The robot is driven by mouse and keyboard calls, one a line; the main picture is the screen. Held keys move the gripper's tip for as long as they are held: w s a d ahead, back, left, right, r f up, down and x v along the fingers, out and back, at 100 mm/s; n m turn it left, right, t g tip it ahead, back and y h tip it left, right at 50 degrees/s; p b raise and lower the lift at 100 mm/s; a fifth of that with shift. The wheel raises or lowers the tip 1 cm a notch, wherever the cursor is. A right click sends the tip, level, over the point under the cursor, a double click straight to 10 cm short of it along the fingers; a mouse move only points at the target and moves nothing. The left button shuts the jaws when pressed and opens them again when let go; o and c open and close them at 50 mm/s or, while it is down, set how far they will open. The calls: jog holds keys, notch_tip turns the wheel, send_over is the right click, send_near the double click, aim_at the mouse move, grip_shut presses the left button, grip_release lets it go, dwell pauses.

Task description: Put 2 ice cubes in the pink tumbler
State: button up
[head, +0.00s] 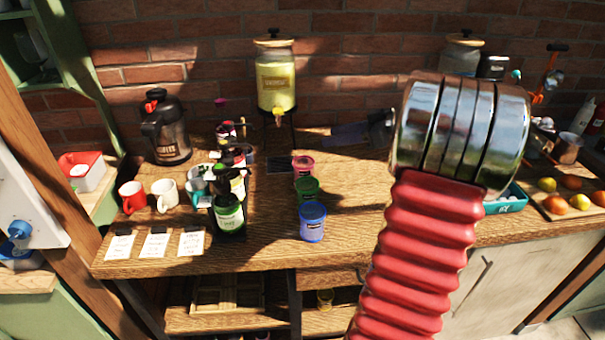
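The pink tumbler (303,167) stands upright on the wooden table near its middle, behind a green tumbler (307,190) and a blue tumbler (312,224). Its inside is too small to make out. A teal container (508,203) at the right is partly hidden by my arm. Pale contents show at its rim, but I cannot tell whether they are ice cubes. My red arm with its chrome joint rises in front of the table's right half. My gripper does not show clearly; it may be hidden behind the joint.
A drink dispenser (276,80) stands behind the tumblers. Bottles (229,213), mugs (166,194) and a dark flask (165,128) crowd the left. A fruit board (560,207) lies at the right. Some bare tabletop (265,240) shows beside the blue tumbler.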

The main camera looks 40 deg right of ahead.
jog(key=v, duration=0.7)
jog(key=shift+a, duration=0.1)
dwell(0.6)
jog(key=w+a+f+m+g, duration=0.1)
jog(key=a+g, duration=0.2)
jog(key=a, duration=0.9)
jog(key=w+a+m+g, duration=0.1)
jog(key=w+a+g, duration=0.15)
jog(key=a, duration=0.95)
jog(key=s+a+f+m+h, duration=0.1)
jog(key=s+a+f+h, duration=0.1)
jog(key=s+a, duration=0.5)
jog(key=s+a+f+m+h, duration=0.1)
jog(key=s+a+f+h, duration=0.1)
jog(key=s+a, duration=0.5)
jog(key=shift+a+f+g+h, duration=0.35)
jog(key=shift+a+h, duration=0.05)
jog(key=shift+a, duration=2.05)
